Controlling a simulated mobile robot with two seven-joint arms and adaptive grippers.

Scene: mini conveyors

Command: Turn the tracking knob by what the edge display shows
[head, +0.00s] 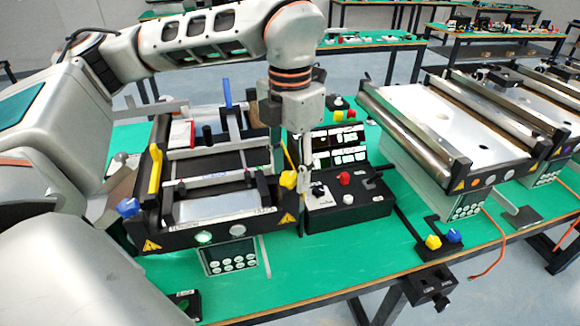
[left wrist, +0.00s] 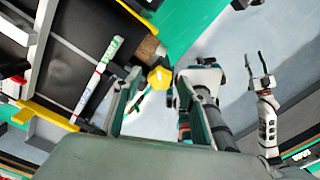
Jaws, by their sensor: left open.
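A yellow knob (head: 288,180) sits at the front right corner of the left mini conveyor (head: 205,207). A yellow knob also shows in the left wrist view (left wrist: 160,78), beyond and between my fingertips. A blue knob (head: 127,207) sits at the conveyor's front left corner. A dark display (head: 340,145) with small white figures, too small to read, stands on the black control box. My left gripper (head: 304,165) points down beside the yellow knob, open and empty; its two fingers (left wrist: 158,100) stand apart. What looks like my right gripper (left wrist: 258,68) is open, far from the conveyor.
The control box (head: 350,208) with a red button (head: 345,178) stands close right of my left gripper. A second conveyor (head: 440,120) stands further right. A block with yellow and blue knobs (head: 440,242) lies near the table's front edge. Bare green table (head: 330,265) lies in front.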

